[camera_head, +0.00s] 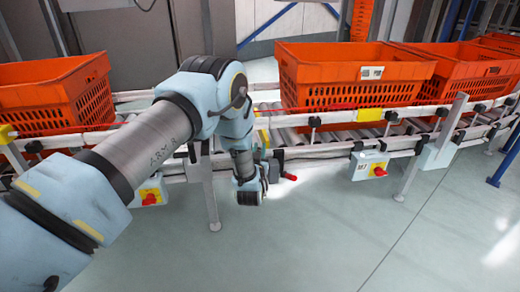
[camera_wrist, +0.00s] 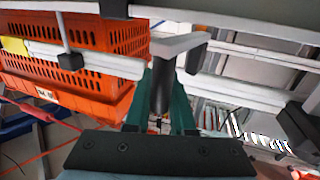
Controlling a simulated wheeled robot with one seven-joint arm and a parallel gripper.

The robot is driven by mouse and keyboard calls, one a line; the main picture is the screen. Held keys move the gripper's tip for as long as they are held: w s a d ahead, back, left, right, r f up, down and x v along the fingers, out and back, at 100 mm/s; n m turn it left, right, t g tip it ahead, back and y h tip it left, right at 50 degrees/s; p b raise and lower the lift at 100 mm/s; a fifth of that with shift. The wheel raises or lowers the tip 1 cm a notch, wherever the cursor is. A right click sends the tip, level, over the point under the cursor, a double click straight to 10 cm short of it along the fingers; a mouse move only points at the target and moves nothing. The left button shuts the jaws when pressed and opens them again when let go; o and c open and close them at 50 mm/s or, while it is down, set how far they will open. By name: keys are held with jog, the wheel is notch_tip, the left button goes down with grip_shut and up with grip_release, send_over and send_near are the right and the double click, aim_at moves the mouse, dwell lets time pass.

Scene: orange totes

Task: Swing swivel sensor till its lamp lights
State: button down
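In the wrist view my gripper (camera_wrist: 161,100) shows two green fingers reaching up to the conveyor rail. A grey angled piece (camera_wrist: 180,44) with a dark side sits at the fingertips; it may be the swivel sensor, but I cannot tell for sure. A dark part shows between the fingers, and I cannot tell whether they press on it. In the head view my gripper hangs at the front rail, its fingertips hidden by my own wrist (camera_head: 249,192). I see no lit lamp.
Orange totes stand on the roller conveyor at left (camera_head: 50,92), centre (camera_head: 345,75) and right (camera_head: 470,75). The floor (camera_head: 330,235) in front is clear.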

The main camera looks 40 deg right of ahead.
jog(key=shift+w+a, duration=0.1)
jog(key=shift+a, duration=0.75)
jog(key=c, duration=1.1)
grip_release()
jog(key=o, duration=0.3)
jog(key=shift+o, duration=0.2)
jog(key=v, duration=1.1)
jog(key=shift+c, duration=0.2)
